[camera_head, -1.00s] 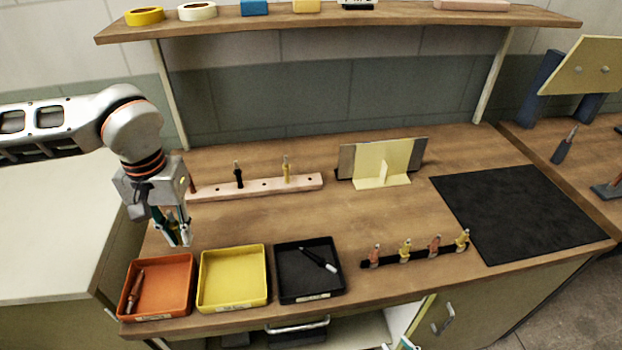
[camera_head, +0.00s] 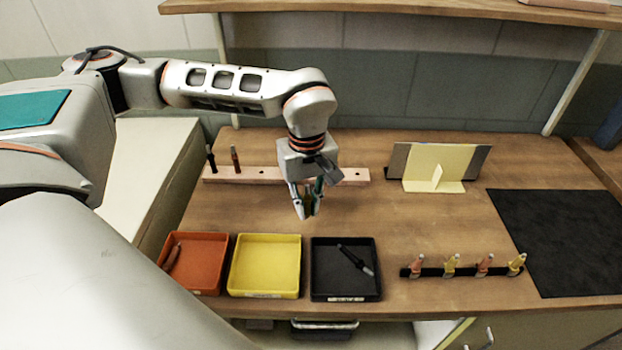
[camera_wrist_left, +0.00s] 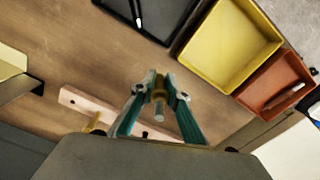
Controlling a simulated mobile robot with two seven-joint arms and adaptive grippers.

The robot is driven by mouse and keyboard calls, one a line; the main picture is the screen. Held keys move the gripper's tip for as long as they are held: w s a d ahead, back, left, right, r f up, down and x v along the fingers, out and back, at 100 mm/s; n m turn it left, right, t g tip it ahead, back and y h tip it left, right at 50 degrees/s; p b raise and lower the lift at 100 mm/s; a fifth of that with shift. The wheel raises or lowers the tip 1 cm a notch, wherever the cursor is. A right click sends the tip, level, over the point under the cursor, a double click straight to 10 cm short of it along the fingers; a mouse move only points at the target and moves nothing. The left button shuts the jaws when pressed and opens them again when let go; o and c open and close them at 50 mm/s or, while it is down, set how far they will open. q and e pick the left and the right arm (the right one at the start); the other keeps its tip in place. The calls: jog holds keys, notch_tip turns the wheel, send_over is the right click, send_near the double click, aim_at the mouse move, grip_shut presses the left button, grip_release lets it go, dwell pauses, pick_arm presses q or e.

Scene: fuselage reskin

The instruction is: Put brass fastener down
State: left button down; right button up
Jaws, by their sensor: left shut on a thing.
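My left gripper (camera_head: 308,212) is over the worktop, between the wooden peg strip (camera_head: 272,174) and the trays, pointing down. In the left wrist view its fingers (camera_wrist_left: 158,108) are shut on the brass fastener (camera_wrist_left: 158,96), which shows as a short yellowish body with a grey tip. The peg strip holds a black fastener (camera_head: 211,160) and a copper one (camera_head: 235,158); my arm covers part of it. A yellow fastener (camera_wrist_left: 95,122) stands at the strip in the left wrist view. My right gripper is not in view.
In front are an orange tray (camera_head: 225,264) with a copper piece, an empty yellow tray (camera_head: 265,265) and a black tray (camera_head: 345,290) with a black pen-like piece. A black rack (camera_head: 465,272) with several fasteners, a stand (camera_head: 436,166) and a black mat (camera_head: 560,240) lie to the right.

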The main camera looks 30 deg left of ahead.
pick_arm(q)
jog(key=shift+w+a, duration=0.3)
jog(key=w+a, duration=0.1)
jog(key=w, duration=0.1)
jog(key=w+a+p, duration=0.1)
jog(key=w, duration=0.1)
jog(key=w+a, duration=0.2)
jog(key=shift+w+p, duration=0.25)
jog(key=shift+p, duration=0.05)
jog(key=w+a, duration=0.1)
jog(key=w, duration=0.1)
jog(key=w+a, duration=0.1)
jog(key=w, duration=0.1)
jog(key=w+a+p, duration=0.1)
jog(key=w+a, duration=0.1)
jog(key=w, duration=0.1)
jog(key=shift+w+a, duration=0.45)
jog(key=shift+w, duration=0.1)
notch_tip(320, 180, down, 3)
jog(key=shift+f+p, duration=0.2)
jog(key=shift+p, duration=0.25)
jog(key=shift+f, duration=0.1)
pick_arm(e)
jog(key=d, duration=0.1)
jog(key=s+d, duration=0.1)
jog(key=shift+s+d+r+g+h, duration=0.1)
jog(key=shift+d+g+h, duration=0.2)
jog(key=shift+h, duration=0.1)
